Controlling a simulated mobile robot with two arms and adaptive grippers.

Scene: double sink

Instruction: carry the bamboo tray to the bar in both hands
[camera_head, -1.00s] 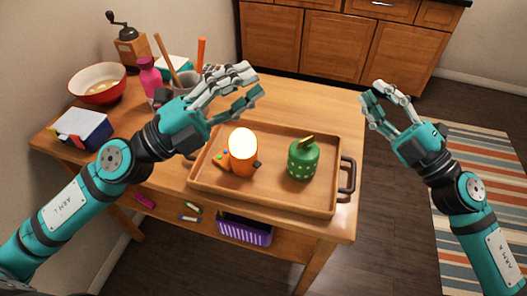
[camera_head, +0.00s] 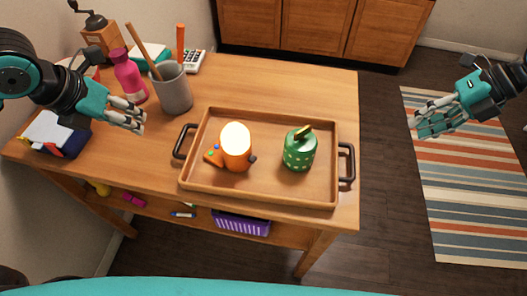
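The bamboo tray (camera_head: 260,192) lies flat on the wooden table with a dark handle at each end, the left handle (camera_head: 181,141) and the right handle (camera_head: 348,163). Inside it stand an orange object with a glowing white top (camera_head: 236,158) and a green dotted canister (camera_head: 299,153). My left gripper (camera_head: 136,118) is left of the tray, apart from the left handle, and looks open and empty. My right gripper (camera_head: 424,124) is right of the tray, past the table's edge, and looks open and empty. Neither gripper touches the tray.
A grey cup (camera_head: 174,92) with utensils and a pink bottle (camera_head: 130,78) stand close to my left gripper. A purple basket (camera_head: 241,223) is on the shelf below. The floor at right has a striped rug (camera_head: 475,195).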

